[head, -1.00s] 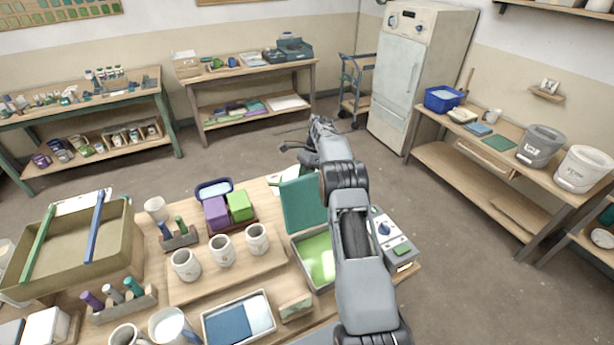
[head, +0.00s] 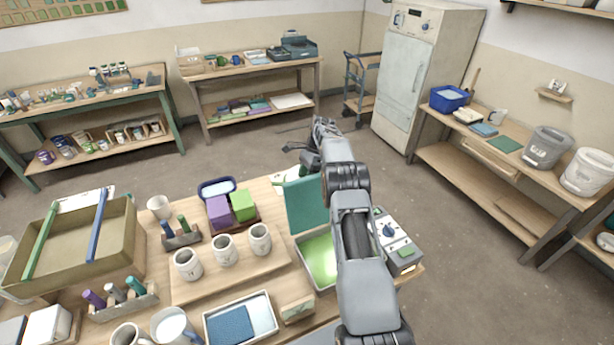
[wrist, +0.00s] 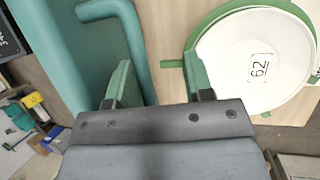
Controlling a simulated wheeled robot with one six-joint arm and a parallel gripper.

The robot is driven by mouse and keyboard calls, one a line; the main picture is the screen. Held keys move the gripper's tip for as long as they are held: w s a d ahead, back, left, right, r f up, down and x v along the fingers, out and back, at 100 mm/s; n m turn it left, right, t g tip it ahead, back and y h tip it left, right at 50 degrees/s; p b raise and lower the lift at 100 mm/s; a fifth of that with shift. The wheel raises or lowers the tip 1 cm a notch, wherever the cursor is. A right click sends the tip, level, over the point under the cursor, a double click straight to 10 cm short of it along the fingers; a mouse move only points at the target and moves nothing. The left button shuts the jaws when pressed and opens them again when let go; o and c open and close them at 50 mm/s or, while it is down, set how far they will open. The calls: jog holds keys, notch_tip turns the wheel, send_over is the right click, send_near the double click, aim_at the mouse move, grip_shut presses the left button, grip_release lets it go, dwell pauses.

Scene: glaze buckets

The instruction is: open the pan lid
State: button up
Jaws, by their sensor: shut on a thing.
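The pan (head: 320,262) is a grey rectangular box with a bright green inside, on the near table. Its teal lid (head: 304,205) stands raised at the far side, so the inside shows. My arm hides the right part of pan and lid. My gripper (wrist: 158,82) shows in the wrist view with two green-faced fingers. A teal part (wrist: 130,40), the lid's colour, reaches in beside the left finger; the gripper seems shut on it. The exact contact is hidden. In the head view the fingers are hidden behind my arm.
A control box (head: 397,243) stands right of the pan. Cups (head: 224,250) and purple and green blocks (head: 231,206) stand left. Floor beyond is clear.

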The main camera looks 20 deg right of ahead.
jog(key=shift+w+d+r, duration=0.1)
jog(key=shift+d+r, duration=0.1)
jog(key=shift+r, duration=0.05)
dwell(0.3)
jog(key=b, duration=0.4)
send_near(307, 178)
jog(key=x, duration=0.5)
jog(key=s+a+r+b, duration=0.2)
jog(key=s+r+b, duration=0.1)
jog(key=s, duration=0.6)
jog(key=shift+r, duration=0.5)
